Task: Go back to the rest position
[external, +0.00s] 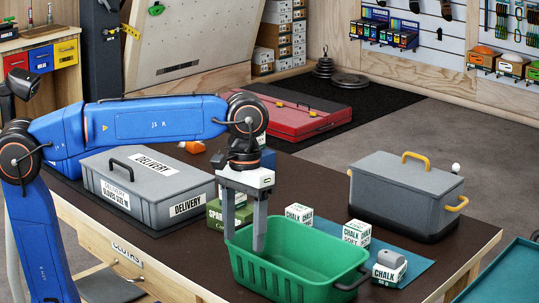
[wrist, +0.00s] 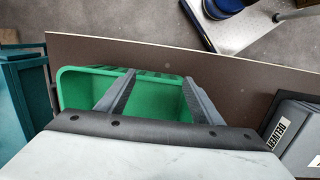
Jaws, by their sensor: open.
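My gripper (external: 244,243) points down over the left part of the green basket (external: 290,272) on the dark-topped table. Its two fingers are apart with nothing between them. In the wrist view the open gripper (wrist: 157,78) shows above the green basket (wrist: 76,92), whose inside looks empty where I see it. One finger overlaps the basket's rim in the external view; I cannot tell whether they touch. My blue arm reaches across from the left.
A grey delivery case (external: 125,205) lies left of my gripper, a green-and-white carton (external: 215,216) just behind it. Chalk boxes (external: 299,213) (external: 357,232) (external: 389,268) stand around the basket's back and right. A grey lidded box (external: 405,200) with yellow handles stands at the table's right.

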